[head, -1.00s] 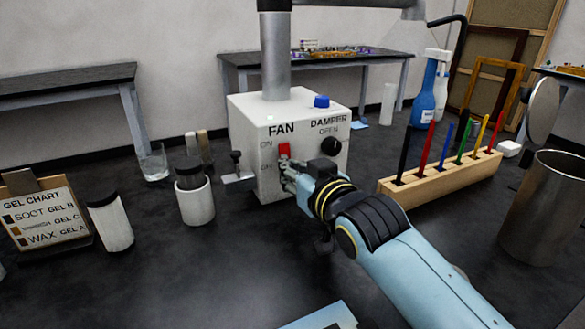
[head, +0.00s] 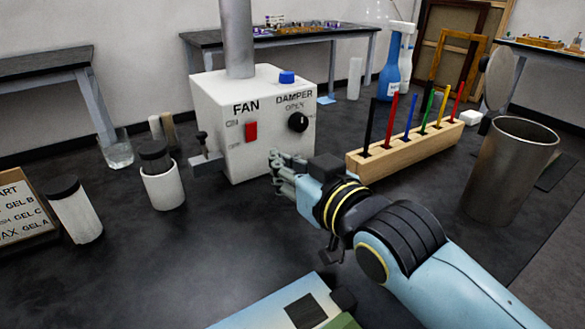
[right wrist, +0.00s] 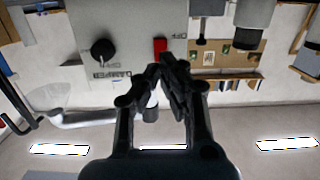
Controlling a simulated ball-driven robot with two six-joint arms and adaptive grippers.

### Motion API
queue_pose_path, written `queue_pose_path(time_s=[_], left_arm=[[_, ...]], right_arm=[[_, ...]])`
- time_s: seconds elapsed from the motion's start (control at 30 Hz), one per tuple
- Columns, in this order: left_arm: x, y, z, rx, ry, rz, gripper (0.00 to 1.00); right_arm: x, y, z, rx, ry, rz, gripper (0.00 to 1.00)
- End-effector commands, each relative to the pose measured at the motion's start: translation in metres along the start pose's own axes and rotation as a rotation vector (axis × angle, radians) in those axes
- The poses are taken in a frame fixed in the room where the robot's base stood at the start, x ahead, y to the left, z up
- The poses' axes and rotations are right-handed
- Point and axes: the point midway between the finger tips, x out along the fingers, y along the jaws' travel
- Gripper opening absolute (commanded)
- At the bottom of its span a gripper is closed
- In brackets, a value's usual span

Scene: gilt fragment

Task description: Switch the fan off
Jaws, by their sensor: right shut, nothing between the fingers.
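The white control box (head: 214,96) stands on the dark bench, with a metal duct rising from it. Its front has the red fan switch (head: 251,131) beside the ON and OFF labels, and a black damper knob (head: 298,122). I cannot tell which way the switch is tipped. My right gripper (head: 277,164) is shut and empty, in front of the box, below and right of the switch. In the right wrist view, which is upside down, the fingertips (right wrist: 166,68) appear close to the red switch (right wrist: 160,46), with a small gap in the picture. My left gripper is out of view.
A wooden rack (head: 400,150) of coloured sticks and a metal beaker (head: 510,165) stand to the right. A small clamp (head: 206,160), a white jar (head: 163,187) and a dark-capped bottle (head: 76,212) stand left. A blue knob (head: 287,77) tops the box.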

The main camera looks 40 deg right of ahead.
Motion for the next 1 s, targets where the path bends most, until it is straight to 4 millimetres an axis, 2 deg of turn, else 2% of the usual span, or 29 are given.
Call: queue_pose_path(time_s=[0.1,0.23,0.83,0.93,1.0], left_arm=[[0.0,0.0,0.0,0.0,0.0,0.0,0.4],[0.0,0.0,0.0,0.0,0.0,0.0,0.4],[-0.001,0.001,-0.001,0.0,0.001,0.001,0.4],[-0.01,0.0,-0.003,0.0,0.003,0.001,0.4],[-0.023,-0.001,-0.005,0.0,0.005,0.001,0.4]], right_arm=[[-0.016,0.0,0.001,0.001,-0.001,0.0,0.0],[-0.024,0.0,0.0,0.001,0.0,0.0,0.0],[-0.025,0.0,-0.001,0.0,0.001,0.0,0.0],[-0.026,0.0,-0.011,0.0,0.004,0.0,0.0],[-0.028,0.0,-0.025,0.0,0.007,0.0,0.0]])
